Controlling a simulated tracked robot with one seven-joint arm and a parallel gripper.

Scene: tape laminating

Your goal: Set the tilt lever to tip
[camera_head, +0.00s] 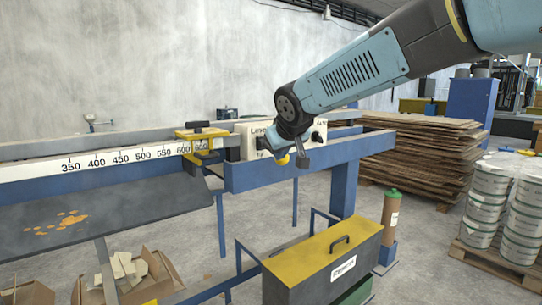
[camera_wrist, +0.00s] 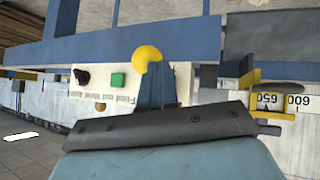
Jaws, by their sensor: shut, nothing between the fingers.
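A round yellow knob (camera_head: 283,160), which looks like the lever's end, shows just below my wrist beside the white control panel (camera_head: 256,132). It also shows in the wrist view (camera_wrist: 147,55), right at my fingertips and partly covered by them. Its shaft is hidden, so I cannot tell the lever's setting or whether I touch the knob. My gripper (camera_wrist: 156,66) is shut with nothing between its fingers. The panel (camera_wrist: 120,98) carries a black dial (camera_wrist: 82,77) and a green button (camera_wrist: 118,80). Its lettering is partly hidden by my arm.
A blue machine frame (camera_head: 300,168) bears a numbered scale rail (camera_head: 120,158) and a yellow stop (camera_head: 202,138). A dark tilted plate (camera_head: 100,215) hangs below the rail. A yellow-topped box (camera_head: 322,248) and a brown cylinder (camera_head: 390,213) stand below. Stacked boards (camera_head: 420,150) lie behind.

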